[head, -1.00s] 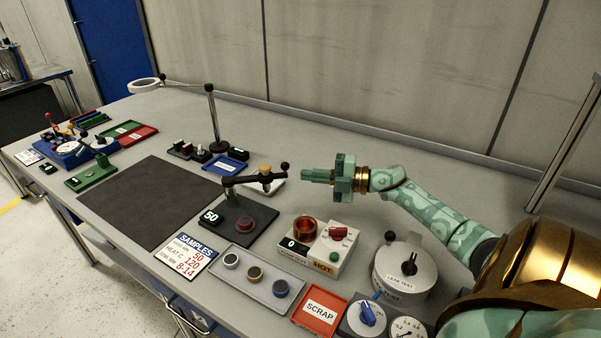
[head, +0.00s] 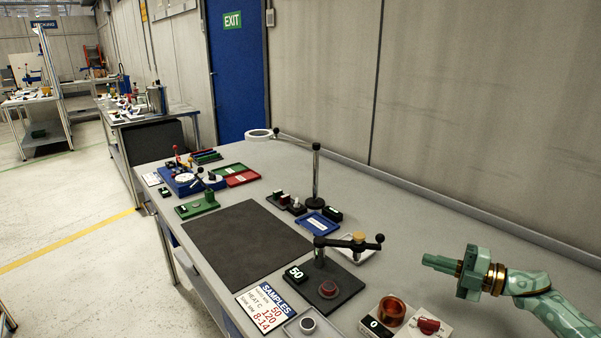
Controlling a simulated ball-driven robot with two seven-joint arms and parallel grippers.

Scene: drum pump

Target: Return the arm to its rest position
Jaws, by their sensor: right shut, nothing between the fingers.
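My right arm (head: 540,300) comes in from the lower right in the head view. Its green gripper (head: 440,264) is shut and empty, with its fingers pointing left. It is held above the bench, to the right of the black lever press (head: 342,244) and apart from it. My left gripper is not in view.
The press stands on a dark base with a "50" display (head: 294,273). A copper coil heater (head: 391,311) is below the gripper. The bench's back right is clear.

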